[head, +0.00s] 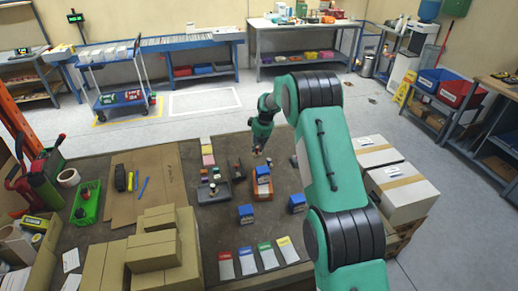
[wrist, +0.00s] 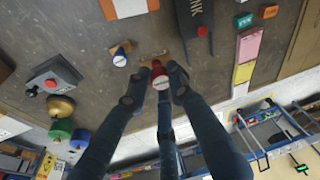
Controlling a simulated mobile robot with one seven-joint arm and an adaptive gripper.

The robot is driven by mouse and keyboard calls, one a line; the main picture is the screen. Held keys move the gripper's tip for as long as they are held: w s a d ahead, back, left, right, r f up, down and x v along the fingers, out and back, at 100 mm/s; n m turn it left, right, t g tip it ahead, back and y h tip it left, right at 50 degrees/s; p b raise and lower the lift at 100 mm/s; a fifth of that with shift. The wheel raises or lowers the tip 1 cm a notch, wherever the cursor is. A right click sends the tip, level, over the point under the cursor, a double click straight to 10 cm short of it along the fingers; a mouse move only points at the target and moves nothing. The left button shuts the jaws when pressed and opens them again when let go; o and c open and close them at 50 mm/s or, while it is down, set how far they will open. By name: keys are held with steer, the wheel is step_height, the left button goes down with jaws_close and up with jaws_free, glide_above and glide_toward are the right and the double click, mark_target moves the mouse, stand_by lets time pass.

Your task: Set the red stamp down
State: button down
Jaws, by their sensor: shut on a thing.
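The red stamp (wrist: 158,70), with a pale round end, is between the fingers of my gripper (wrist: 157,86) in the wrist view. The gripper is shut on it. A small tan piece (wrist: 152,55) shows just beyond the stamp; whether they touch is unclear. In the head view my gripper (head: 257,150) is low over the far part of the brown table, behind an orange holder (head: 263,194) with a blue block. The red stamp is too small there to make out clearly.
A blue-and-white stamp (wrist: 120,58) stands close by. A grey box (wrist: 52,80) with a red button and several coloured knobs are at left. In the head view a dark tray (head: 205,199) sits left of the holder.

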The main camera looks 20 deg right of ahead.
mark_target(258, 148)
steer(key=shift+r, duration=0.15)
steer(key=v, duration=0.2)
steer(key=w+v, duration=0.1)
steer(key=v, duration=0.2)
steer(key=shift+a+r, duration=0.1)
steer(key=shift+a, duration=0.05)
steer(key=s+d+p, duration=0.3)
steer(key=s+d, duration=0.2)
steer(key=s, duration=0.3)
steer(key=s+d+p, duration=0.4)
steer(key=s+d, duration=0.1)
steer(key=s, duration=0.3)
step_height(258, 148, down, 10)
steer(key=shift+w+n, duration=0.25)
steer(key=shift+n, duration=0.05)
steer(key=w+d+f, duration=0.1)
steer(key=w+d, duration=0.2)
steer(key=w, duration=1.2)
steer(key=shift+w+f, duration=0.25)
steer(key=shift+w, duration=0.15)
